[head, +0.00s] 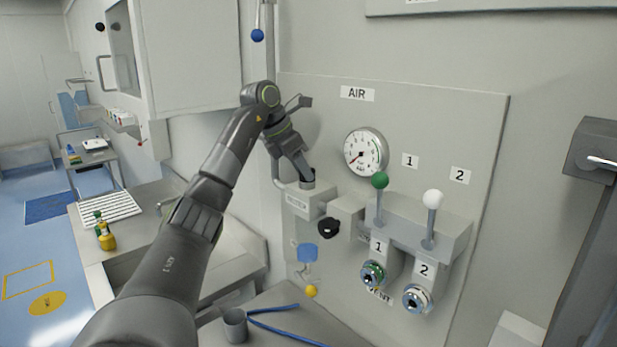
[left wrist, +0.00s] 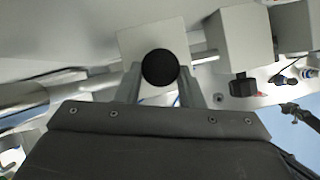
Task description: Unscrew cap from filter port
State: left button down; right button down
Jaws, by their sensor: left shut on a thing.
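The filter block (head: 305,203) is a light grey box mounted on the AIR panel. A dark round cap (left wrist: 160,68) sits on top of the block, and the cap also shows in the head view (head: 307,176). My left gripper (head: 305,172) reaches down onto the cap from above. In the left wrist view my left gripper (left wrist: 160,85) has one finger on each side of the cap and is shut on it. Whether the cap is lifted off its port cannot be told. My right gripper is not in view.
A pressure gauge (head: 366,152), a green-knobbed lever (head: 380,182) and a white-knobbed lever (head: 432,200) stand right of the filter. A grey cup (head: 235,325) and blue hose (head: 275,312) lie on the bench.

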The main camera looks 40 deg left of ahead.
pick_arm(q)
jog(key=shift+d+f+n+y, duration=0.1)
jog(key=shift+n+y, duration=0.2)
jog(key=shift+n, duration=0.1)
jog(key=shift+d+n+y, duration=0.15)
jog(key=shift+n+y, duration=0.35)
jog(key=shift+n, duration=0.8)
jog(key=shift+d+n+y+p, duration=0.2)
jog(key=shift+n+y+p, duration=0.45)
jog(key=shift+n, duration=0.55)
jog(key=shift+n+y, duration=0.35)
jog(key=shift+n, duration=0.45)
jog(key=c, duration=1)
grip_release()
jog(key=shift+c, duration=0.2)
